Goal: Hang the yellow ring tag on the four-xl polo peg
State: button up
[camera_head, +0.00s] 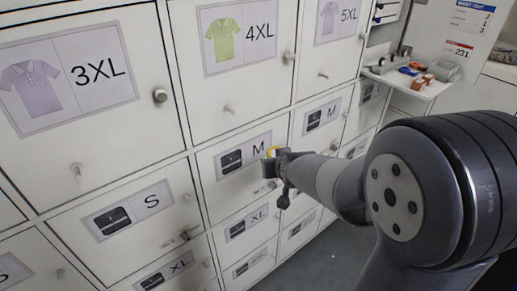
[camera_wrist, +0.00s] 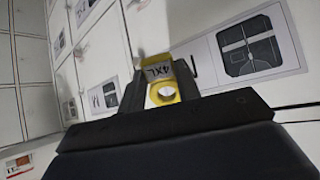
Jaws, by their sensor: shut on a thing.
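In the wrist view the tag (camera_wrist: 162,94) shows a round hole and a plate printed 4XL between the dark jaws. My gripper is shut on it. The four-xl polo door (camera_head: 213,78) carries a green polo picture and the label 4XL. Its small peg (camera_head: 228,108) sticks out low on the door and looks empty. The tag is below and to the right of this peg, apart from it.
The 4XL door has a round knob (camera_head: 288,57) at its right. Similar pegs stand on the 3XL door (camera_head: 76,170) and the 5XL door (camera_head: 323,75). A small shelf (camera_head: 410,82) with several items juts out at the upper right. Floor (camera_head: 335,262) shows at the bottom.

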jog(key=s+a+r+n+t+y+b, duration=0.1)
jog(key=s+a+r+t+y+b, duration=0.15)
jog(key=r, duration=0.35)
jog(key=s+a+r+n+t+y+b, duration=0.1)
jog(key=s+a+r+t+y+b, duration=0.2)
jog(key=r, duration=0.4)
jog(key=shift+t+h, duration=0.45)
jog(key=shift+t, duration=0.2)
jog(key=shift+w+a+f+p, duration=0.15)
jog(key=shift+w+a+p, duration=0.15)
jog(key=shift+w+a, duration=1.05)
jog(key=shift+w+a+f+p, duration=0.15)
jog(key=shift+w+a+p, duration=0.15)
jog(key=shift+w+a, duration=1.05)
jog(key=shift+w+d+f+b, duration=0.1)
jog(key=shift+w+f+b, duration=0.2)
jog(key=shift+b, duration=0.25)
jog(key=shift+w+a+b, duration=0.2)
jog(key=shift+w+b, duration=0.15)
jog(key=shift+b, duration=0.05)
jog(key=shift+r, duration=0.1)
